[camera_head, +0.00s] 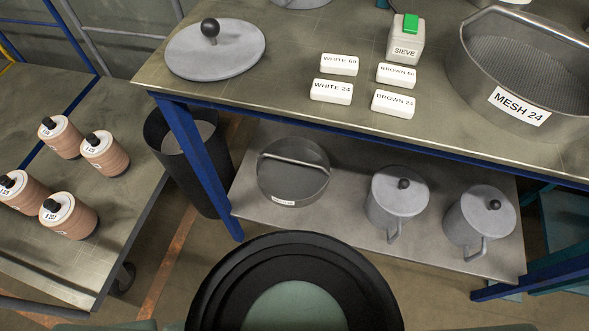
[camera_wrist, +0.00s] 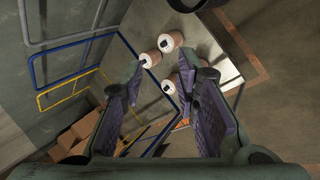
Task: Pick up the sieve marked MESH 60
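A grey round sieve (camera_head: 301,182) with a bar handle across its top sits on the lower shelf under the table. It has a small white label whose text is too small to read. A larger grey sieve (camera_head: 520,72) stands on the tabletop at the right; its label reads MESH 24. No label that I can read says MESH 60. My gripper (camera_wrist: 162,88) shows in the wrist view with its two fingers apart and nothing between them. It is not in the head view. The wrist view shows neither sieve.
Two lidded grey pots (camera_head: 398,196) stand right of the shelf sieve. The table (camera_head: 250,85) bears a round lid (camera_head: 215,49), several white labelled blocks (camera_head: 332,91) and a green-topped SIEVE box (camera_head: 405,40). A dark bin (camera_head: 180,145) stands left of the shelf.

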